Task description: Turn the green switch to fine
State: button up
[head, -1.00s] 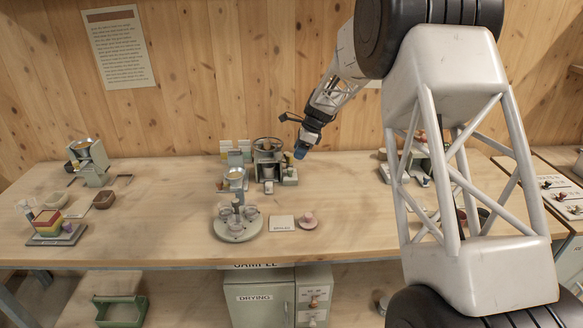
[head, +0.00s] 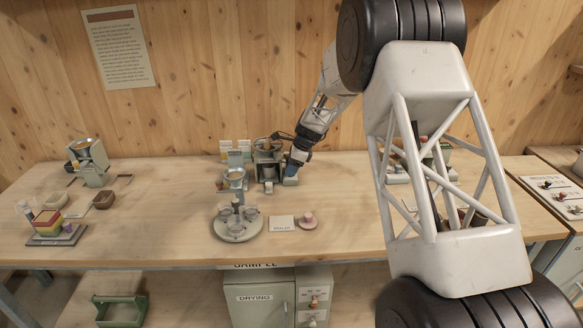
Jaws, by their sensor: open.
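The feed mixer (head: 267,160) is a small grey-green machine with a round bowl on top, at the back middle of the bench. My gripper (head: 291,171) is at its right side, close to the small box that stands there. No green switch can be made out; the gripper covers that part of the machine, and the details are too small.
A second small machine (head: 235,178) stands just left, with a round grey tray of cups (head: 225,229) in front.

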jog(key=c, duration=0.9)
jog(key=shift+n+g, duration=0.3)
jog(key=shift+n, duration=0.4)
jog(key=o, duration=0.9)
jog(key=shift+r, duration=0.1)
jog(key=v, duration=0.7)
jog(key=shift+r, duration=0.3)
jog(key=shift+d, duration=0.15)
